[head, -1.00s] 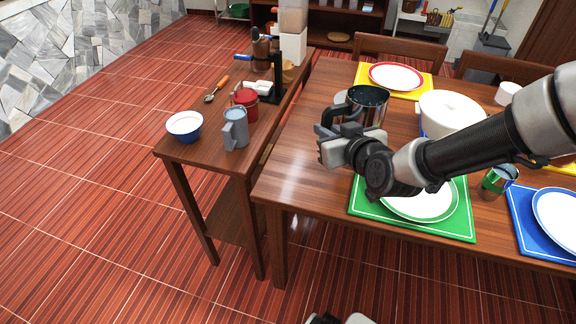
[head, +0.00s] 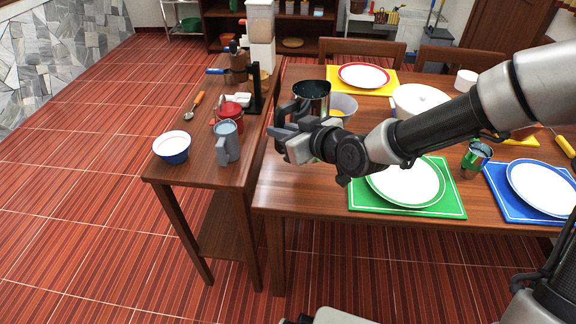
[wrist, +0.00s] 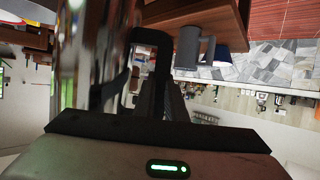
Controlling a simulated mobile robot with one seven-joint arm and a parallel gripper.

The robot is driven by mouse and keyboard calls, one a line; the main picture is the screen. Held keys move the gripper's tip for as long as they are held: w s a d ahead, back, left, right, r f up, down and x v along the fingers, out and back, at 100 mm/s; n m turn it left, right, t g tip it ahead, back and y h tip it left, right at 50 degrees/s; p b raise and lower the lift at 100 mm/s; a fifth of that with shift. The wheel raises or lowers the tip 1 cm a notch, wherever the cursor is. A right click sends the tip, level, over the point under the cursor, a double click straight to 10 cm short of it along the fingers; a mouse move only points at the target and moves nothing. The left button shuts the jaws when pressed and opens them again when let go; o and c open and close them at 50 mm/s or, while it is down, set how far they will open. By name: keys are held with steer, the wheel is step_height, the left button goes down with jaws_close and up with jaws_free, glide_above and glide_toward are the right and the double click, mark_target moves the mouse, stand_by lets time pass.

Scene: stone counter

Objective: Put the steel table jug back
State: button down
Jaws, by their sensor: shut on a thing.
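The steel table jug (head: 314,94) is a shiny cylinder with a dark open top and a black handle. In the head view it is upright near the left end of the dining table, and its lower part is hidden behind my gripper (head: 286,134). In the wrist view the jug's mirror-like wall (wrist: 85,50) fills the left part. My gripper (wrist: 160,98) is shut on its black handle. I cannot see the jug's base, so its height above the table is unclear.
The narrow side table (head: 196,148) at left holds a grey-blue jug (head: 228,143), a red pot (head: 229,115), a blue-and-white bowl (head: 172,148) and a black stand (head: 258,92). A bowl (head: 343,106) stands close right of the steel jug. Plates (head: 405,182) lie on mats.

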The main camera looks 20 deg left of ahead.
step_height(320, 180, down, 8)
steer(key=b, duration=0.2)
steer(key=shift+f+b, duration=0.2)
steer(key=shift+b, duration=0.1)
steer(key=c, duration=2.3)
jaws_free()
steer(key=shift+f, duration=0.2)
steer(key=o, duration=0.5)
steer(key=shift+r, duration=0.2)
steer(key=p+v, duration=0.3)
steer(key=v, duration=0.9)
steer(key=shift+p, duration=0.4)
